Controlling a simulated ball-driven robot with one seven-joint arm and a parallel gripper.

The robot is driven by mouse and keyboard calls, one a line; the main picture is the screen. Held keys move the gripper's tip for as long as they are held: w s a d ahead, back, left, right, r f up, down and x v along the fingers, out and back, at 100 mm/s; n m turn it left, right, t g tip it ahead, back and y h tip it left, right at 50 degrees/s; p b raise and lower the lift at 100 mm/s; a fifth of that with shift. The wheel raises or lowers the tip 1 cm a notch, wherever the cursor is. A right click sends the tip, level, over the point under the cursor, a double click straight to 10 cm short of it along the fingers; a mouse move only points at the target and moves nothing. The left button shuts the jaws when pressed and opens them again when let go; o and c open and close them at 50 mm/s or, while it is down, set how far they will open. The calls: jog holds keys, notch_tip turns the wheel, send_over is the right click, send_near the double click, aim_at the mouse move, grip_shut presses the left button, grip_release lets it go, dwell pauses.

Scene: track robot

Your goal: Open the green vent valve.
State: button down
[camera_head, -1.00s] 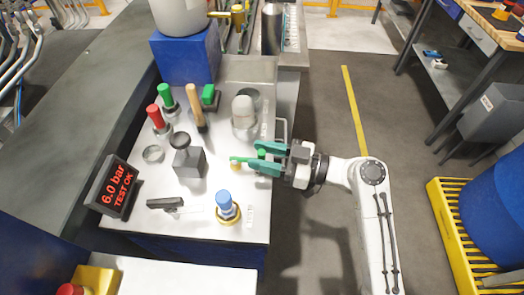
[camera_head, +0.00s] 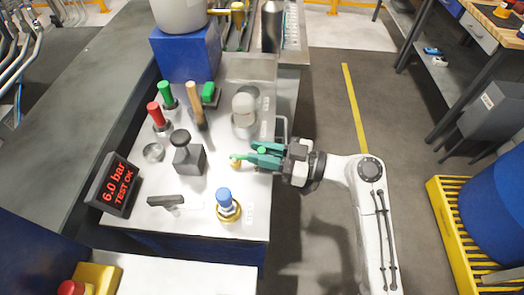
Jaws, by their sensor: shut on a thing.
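The green vent valve (camera_head: 236,158) is a small green lever on a brass body, near the right edge of the steel panel top. My gripper (camera_head: 258,156) comes in from the right, with its teal fingers shut on the valve's green lever. The fingers cover most of the lever; its left end shows past them. The lever's exact angle is hard to tell. A dark display (camera_head: 115,184) on the left reads "6.0 bar TEST OK" in red.
A blue knob (camera_head: 225,200) on a brass ring stands in front of the valve. A grey block with a black knob (camera_head: 187,155) stands to its left. A black lever (camera_head: 165,201) lies front left.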

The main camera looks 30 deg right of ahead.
dwell(0.3)
jog(key=shift+s+a+m+t+h+b, duration=0.3)
jog(key=shift+s+a+m+t+h, duration=0.1)
jog(key=shift+m+t+h, duration=0.45)
jog(key=shift+s+a+m+t+h, duration=0.15)
jog(key=shift+m+t+h, duration=0.15)
jog(key=shift+h, duration=0.25)
jog(key=shift+s+a+m+t+h, duration=0.1)
jog(key=shift+a+m+t+h, duration=0.05)
jog(key=shift+m+h, duration=0.3)
jog(key=h, duration=0.1)
jog(key=m+p, duration=0.1)
jog(key=t+h, duration=0.1)
jog(key=shift+s+a+r+m+h, duration=0.15)
jog(key=shift+s+a+m+h, duration=0.1)
jog(key=shift+a+m+h, duration=0.1)
jog(key=shift+s+a+m+t+h+p, duration=0.1)
jog(key=shift+a+m+t+h+p, duration=0.15)
jog(key=shift+m+h+p, duration=0.35)
jog(key=shift+h, duration=0.4)
jog(key=c, duration=1.1)
grip_release()
